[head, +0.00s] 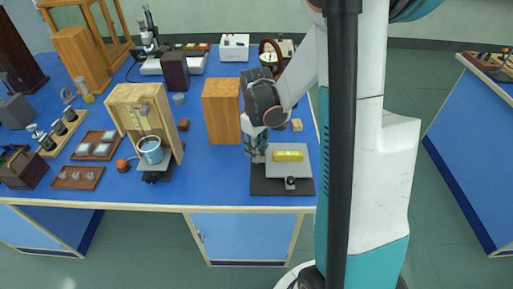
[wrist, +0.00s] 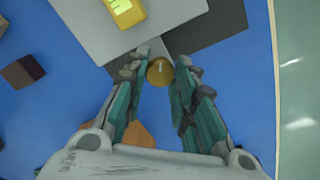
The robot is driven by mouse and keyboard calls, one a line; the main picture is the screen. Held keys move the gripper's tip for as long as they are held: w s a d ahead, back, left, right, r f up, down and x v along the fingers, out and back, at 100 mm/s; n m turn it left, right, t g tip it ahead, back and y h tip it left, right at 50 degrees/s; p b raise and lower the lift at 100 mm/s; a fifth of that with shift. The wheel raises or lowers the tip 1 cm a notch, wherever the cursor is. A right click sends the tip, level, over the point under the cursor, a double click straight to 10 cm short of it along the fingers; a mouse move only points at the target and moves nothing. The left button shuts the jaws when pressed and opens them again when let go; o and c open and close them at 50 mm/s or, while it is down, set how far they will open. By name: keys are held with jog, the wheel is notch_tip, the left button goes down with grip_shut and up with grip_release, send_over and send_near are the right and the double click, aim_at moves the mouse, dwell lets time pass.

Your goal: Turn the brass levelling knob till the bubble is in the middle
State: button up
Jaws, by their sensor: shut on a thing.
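The yellow spirit level (head: 289,155) lies on a light grey plate (head: 280,167) above a dark base (head: 262,187). In the wrist view the level (wrist: 125,12) is partly cut off at the top edge; its vial shows bright yellow-green, and I cannot make out the bubble. The round brass levelling knob (wrist: 160,71) sits between my fingertips, with a pale mark on its top. My gripper (wrist: 164,62) is shut on the knob from above. In the head view my gripper (head: 256,152) is at the plate's left side, and it hides the knob.
A wooden block (head: 221,111) stands left of my gripper. Further left are a wooden frame (head: 128,98) and a blue-grey cup (head: 150,150). A small wooden cube (head: 296,125) lies behind the plate. The blue bench is clear left of the dark base.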

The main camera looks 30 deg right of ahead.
dwell(0.3)
jog(key=o, duration=1.1)
notch_tip(320, 180, up, 12)
dwell(0.4)
jog(key=shift+a, duration=0.1)
